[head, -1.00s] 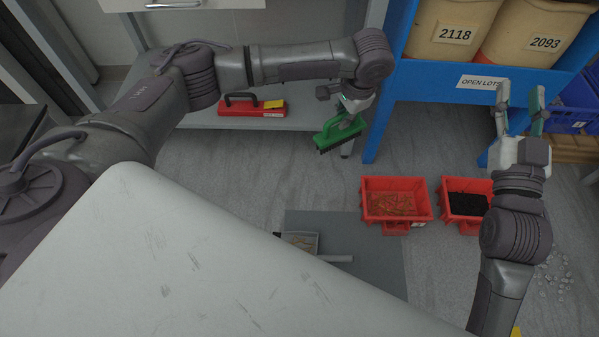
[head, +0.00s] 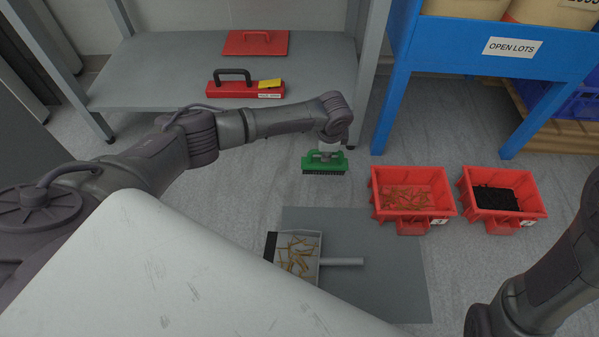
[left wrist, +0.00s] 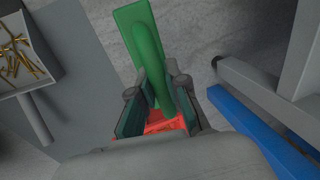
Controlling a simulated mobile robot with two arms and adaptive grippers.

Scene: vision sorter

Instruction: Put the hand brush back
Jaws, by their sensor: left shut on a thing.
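The green hand brush (head: 324,168) has dark bristles that face down. My left gripper (head: 325,153) is shut on its handle and holds it over the bare floor, in front of the shelf leg. In the left wrist view the green brush (left wrist: 142,32) sits between the two fingers of my left gripper (left wrist: 160,112). The height of the bristles above the floor is hard to tell. A part of my right arm shows at the lower right of the head view, but its gripper is out of frame.
A grey low shelf (head: 150,72) holds a red box with a black handle (head: 240,90) and a red plate (head: 256,43). A dustpan (head: 340,262) with brownish strips lies on a grey mat (head: 385,290). Red bins (head: 412,212) (head: 500,205) stand right, near a blue rack (head: 470,62).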

